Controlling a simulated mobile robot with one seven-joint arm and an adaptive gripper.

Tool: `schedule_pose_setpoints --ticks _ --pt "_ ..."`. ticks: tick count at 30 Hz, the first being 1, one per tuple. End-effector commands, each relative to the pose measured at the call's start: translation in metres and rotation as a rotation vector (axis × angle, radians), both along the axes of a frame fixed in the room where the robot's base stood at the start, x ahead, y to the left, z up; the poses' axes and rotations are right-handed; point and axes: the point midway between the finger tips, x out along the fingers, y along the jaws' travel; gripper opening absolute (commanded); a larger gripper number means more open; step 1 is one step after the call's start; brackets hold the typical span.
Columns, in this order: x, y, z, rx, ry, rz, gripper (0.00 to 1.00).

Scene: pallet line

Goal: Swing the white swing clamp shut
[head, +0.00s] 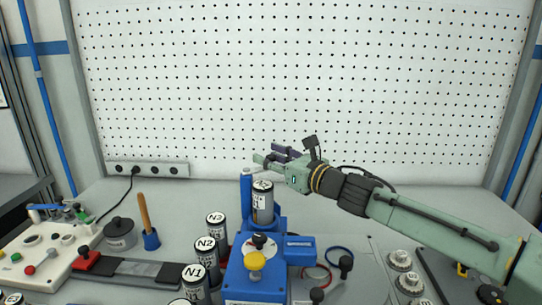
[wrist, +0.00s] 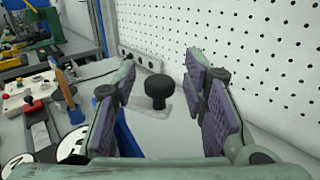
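In the wrist view a black knob (wrist: 155,88) stands on a pale, flat bar (wrist: 142,106), which I take for the white swing clamp. It shows in the gap between my finger pads, apparently touching neither. A labelled cylinder (head: 263,203) stands upright in the fixture, below my fingers.
Several labelled cylinders (head: 205,250) stand left of the fixture. The pegboard (head: 300,80) closes off the back. The bench behind the fixture is largely clear.

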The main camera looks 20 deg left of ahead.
Motion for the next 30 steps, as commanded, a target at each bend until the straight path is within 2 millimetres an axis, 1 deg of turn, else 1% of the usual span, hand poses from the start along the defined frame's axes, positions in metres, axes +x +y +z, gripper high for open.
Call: schedule_pose_setpoints --ticks 4,21,30 --pt "-0.0001 -0.0002 -0.0002 0.0 0.0 0.0 0.38" --pt "-0.0003 -0.0003 0.0 0.0 0.001 0.001 0.0" --pt "-0.0002 -0.0004 0.0 0.0 0.001 0.0 0.0"
